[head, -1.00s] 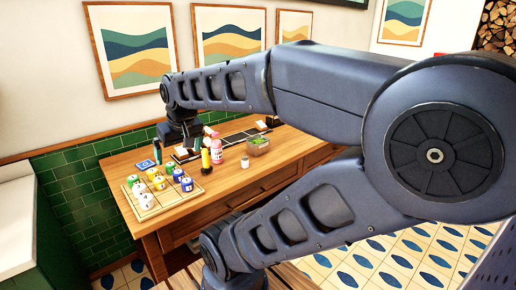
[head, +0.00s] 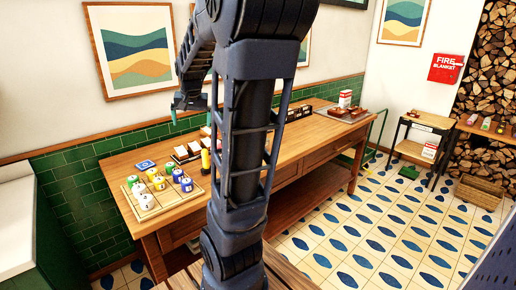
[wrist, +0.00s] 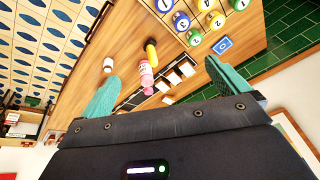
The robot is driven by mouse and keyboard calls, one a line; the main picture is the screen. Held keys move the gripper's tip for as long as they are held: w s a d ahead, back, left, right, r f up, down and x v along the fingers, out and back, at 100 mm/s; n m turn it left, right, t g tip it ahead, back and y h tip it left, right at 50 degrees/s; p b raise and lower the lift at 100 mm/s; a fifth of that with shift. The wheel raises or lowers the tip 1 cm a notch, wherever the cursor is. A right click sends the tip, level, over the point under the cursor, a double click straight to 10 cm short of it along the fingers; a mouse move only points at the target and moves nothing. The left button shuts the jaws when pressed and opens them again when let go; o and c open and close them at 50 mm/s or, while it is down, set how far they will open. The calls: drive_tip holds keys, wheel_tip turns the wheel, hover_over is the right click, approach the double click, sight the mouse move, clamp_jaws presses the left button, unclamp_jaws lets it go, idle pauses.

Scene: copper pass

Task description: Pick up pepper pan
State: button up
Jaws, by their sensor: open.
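I cannot single out a pepper pan for certain in either view. Reddish-brown pieces (head: 347,111) sit at the far right end of the wooden table (head: 325,132), too small to identify. My gripper (head: 190,103) is above the left half of the table, near the wall, with teal fingers apart and nothing between them. In the wrist view my gripper (wrist: 162,70) is open, well above the tabletop. A pink bottle (wrist: 146,75), a yellow bottle (wrist: 151,50) and a small white jar (wrist: 108,65) show beyond the fingers. My arm hides the table's middle in the head view.
A wooden board (head: 150,210) with several numbered coloured pieces lies at the table's left end, beside a blue card (head: 146,164). A red-and-white box (head: 345,98) stands at the far right end. A small side table (head: 408,150) stands beyond. The tiled floor (head: 375,230) in front is clear.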

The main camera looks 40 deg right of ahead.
drive_tip(key=w+d+f+m+g+h, duration=0.1)
drive_tip(key=w+d+f+m, duration=0.3)
drive_tip(key=d, duration=0.6)
drive_tip(key=w+d+f+m+g+h, duration=0.1)
drive_tip(key=w+d+f, duration=0.35)
drive_tip(key=d, duration=0.45)
drive_tip(key=w+d+f+m, duration=0.35)
drive_tip(key=w+d, duration=0.25)
drive_tip(key=d, duration=0.4)
drive_tip(key=d+f, duration=0.2)
drive_tip(key=d, duration=0.2)
drive_tip(key=d+f+m+g+h, duration=0.1)
drive_tip(key=d+f, duration=0.2)
drive_tip(key=d, duration=0.1)
drive_tip(key=d+f+m, duration=0.1)
drive_tip(key=d+f, duration=0.2)
drive_tip(key=d, duration=0.1)
drive_tip(key=shift+w+d+f+g+h, duration=0.1)
drive_tip(key=shift+w+f+g+h, duration=0.05)
drive_tip(key=shift+g+h, duration=0.15)
drive_tip(key=shift+d+f, duration=0.35)
drive_tip(key=shift+f, duration=0.1)
drive_tip(key=shift+x, duration=5.15)
drive_tip(key=shift+f, duration=0.2)
drive_tip(key=c, duration=1.2)
